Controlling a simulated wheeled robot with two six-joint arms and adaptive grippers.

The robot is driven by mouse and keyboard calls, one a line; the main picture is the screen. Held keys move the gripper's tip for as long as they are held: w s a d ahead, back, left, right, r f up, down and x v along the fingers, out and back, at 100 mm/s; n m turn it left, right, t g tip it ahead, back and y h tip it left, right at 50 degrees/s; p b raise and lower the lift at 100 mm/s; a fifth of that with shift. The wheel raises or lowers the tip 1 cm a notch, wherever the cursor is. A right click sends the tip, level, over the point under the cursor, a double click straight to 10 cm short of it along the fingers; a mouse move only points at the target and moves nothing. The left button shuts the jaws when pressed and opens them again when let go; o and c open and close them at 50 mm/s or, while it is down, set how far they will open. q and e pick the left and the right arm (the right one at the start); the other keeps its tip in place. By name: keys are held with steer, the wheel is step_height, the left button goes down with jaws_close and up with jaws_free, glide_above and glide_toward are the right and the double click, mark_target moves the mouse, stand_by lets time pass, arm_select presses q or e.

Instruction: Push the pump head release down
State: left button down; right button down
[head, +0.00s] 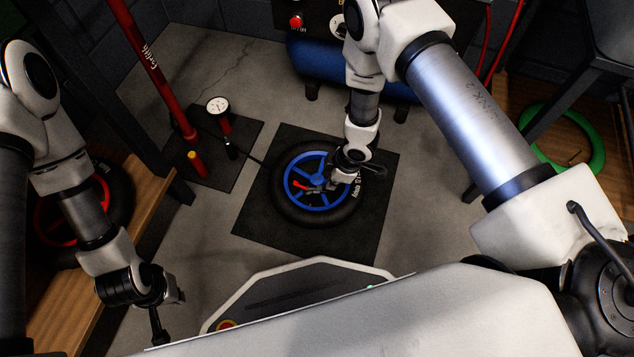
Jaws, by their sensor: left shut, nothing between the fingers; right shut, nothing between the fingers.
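A wheel with a blue rim (318,207) and black tyre lies flat on a dark mat (262,232). A small red lever (298,185), which looks like the pump head release, shows left of the wheel's hub, inside the rim. The pump head body is too small to tell apart from the hub. My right gripper (326,187) is shut and empty, low over the wheel just right of the lever; I cannot tell if it touches anything. My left gripper (158,330) is shut and empty at lower left, well away from the wheel.
A red floor pump (150,68) stands left of the wheel, with a round gauge (218,105) beside it and a dark hose running to the wheel. A blue tank (318,58) is behind. Wooden benches flank both sides; a green ring (592,160) lies right.

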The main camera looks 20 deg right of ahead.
steer(key=v, duration=1.2)
steer(key=shift+s, duration=0.1)
